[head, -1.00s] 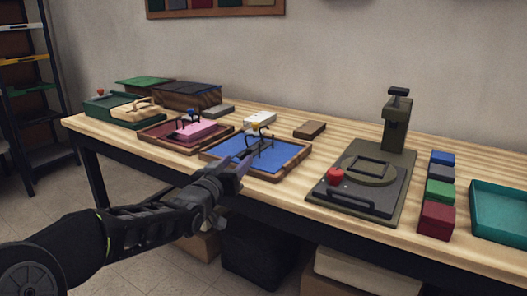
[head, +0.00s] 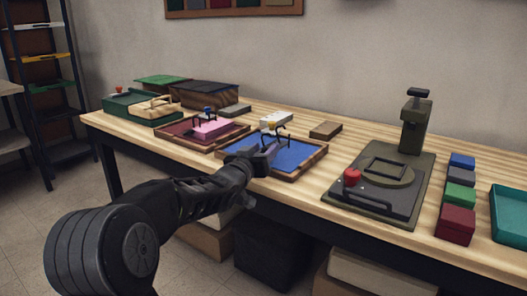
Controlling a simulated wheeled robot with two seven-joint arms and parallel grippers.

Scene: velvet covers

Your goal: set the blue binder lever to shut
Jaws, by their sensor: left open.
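The blue binder (head: 303,152) lies open on the table, a blue inside in a brown wooden-looking frame. Its dark metal rings and lever stand up near its middle, with a small yellow knob (head: 272,126) at the top. My left gripper (head: 270,151) reaches in over the binder's front left part, close to the rings and lever. It is open. The gripper and wrist hide part of the binder and the lever's lower end; I cannot tell whether the fingers touch the lever. My right gripper is not in view.
Left of it are a dark red binder (head: 178,136) with a pink block and blue knob, and a green binder (head: 120,105) with a red knob. A press (head: 416,125) stands to the right, beside several coloured blocks and a teal tray (head: 510,215). A brown block (head: 325,130) lies behind.

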